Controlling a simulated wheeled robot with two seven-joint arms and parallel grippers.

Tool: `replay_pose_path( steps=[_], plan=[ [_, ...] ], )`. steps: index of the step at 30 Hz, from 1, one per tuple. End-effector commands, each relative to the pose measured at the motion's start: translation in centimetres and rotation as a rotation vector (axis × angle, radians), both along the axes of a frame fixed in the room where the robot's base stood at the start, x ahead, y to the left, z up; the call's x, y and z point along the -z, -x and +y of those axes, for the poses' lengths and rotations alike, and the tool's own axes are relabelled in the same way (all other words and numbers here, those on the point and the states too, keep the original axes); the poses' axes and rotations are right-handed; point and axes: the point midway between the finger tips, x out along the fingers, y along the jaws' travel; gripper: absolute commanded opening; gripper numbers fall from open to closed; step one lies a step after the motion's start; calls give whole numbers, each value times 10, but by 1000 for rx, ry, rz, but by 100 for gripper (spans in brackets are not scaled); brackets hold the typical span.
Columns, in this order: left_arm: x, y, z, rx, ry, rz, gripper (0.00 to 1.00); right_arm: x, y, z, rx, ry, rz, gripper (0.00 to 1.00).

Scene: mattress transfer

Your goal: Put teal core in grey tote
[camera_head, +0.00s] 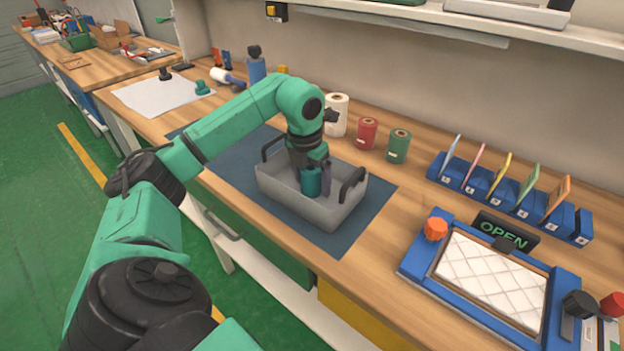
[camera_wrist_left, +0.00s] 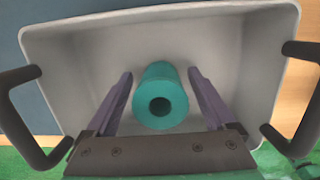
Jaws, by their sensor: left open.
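The teal core (camera_head: 311,184) is inside the grey tote (camera_head: 330,217) on the bench, with its hollow end up. In the left wrist view the core (camera_wrist_left: 160,97) stands near the middle of the tote (camera_wrist_left: 90,90), between two purple fingers. My left gripper (camera_head: 317,186) reaches down into the tote around the core. Its fingers are open, with a gap on each side of the core. The tote's near wall hides the core's lower end in the head view. My right gripper is not in view.
The tote has black handles at both ends and sits on a dark blue mat (camera_head: 232,170). White, red (camera_head: 367,133) and green (camera_head: 398,146) rolls stand behind it. A blue-framed fixture (camera_head: 420,268) with a white quilted pad lies to the right. A shelf overhangs the back.

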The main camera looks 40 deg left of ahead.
Motion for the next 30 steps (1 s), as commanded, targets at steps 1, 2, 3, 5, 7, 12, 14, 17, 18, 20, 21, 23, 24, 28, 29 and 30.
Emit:
replay_pose_path(
  steps=[1, 2, 3, 5, 7, 12, 14, 17, 18, 20, 21, 23, 24, 28, 29, 30],
  plan=[
    [-3, 0, 0, 0, 0, -1, 89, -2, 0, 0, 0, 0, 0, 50],
    [-5, 0, 0, 0, 1, -2, 89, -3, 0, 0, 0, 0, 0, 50],
    [-9, 0, 0, 0, 1, -3, 89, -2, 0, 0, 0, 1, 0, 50],
    [-17, 1, 0, 0, 0, -5, 89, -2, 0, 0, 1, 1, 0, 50],
    [-31, 3, 0, 0, 0, -7, 89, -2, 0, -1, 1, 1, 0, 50],
    [-75, 9, -1, 1, 1, -6, 89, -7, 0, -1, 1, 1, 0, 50],
    [-90, 11, -1, 0, 2, -7, 89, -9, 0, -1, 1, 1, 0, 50],
    [-112, 15, -1, -1, 0, -4, 89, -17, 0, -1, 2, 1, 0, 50],
    [-116, 16, -1, -1, -1, -2, 89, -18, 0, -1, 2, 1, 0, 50],
    [-121, 17, -1, -1, -1, -2, 89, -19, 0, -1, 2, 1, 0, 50],
    [-122, 17, -1, -1, 0, -1, 89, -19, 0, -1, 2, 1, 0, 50],
    [-123, 18, -1, -1, 0, -1, 89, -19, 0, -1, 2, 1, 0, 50],
    [-122, 18, -1, -1, 0, 0, 89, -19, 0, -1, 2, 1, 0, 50],
    [-122, 18, -1, 0, 0, 0, 89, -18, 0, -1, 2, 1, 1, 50],
    [-122, 18, -1, 0, 0, 0, 89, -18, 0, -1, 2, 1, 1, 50],
    [-122, 18, -1, 0, 0, 0, 89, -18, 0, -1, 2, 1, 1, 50]
  ],
)
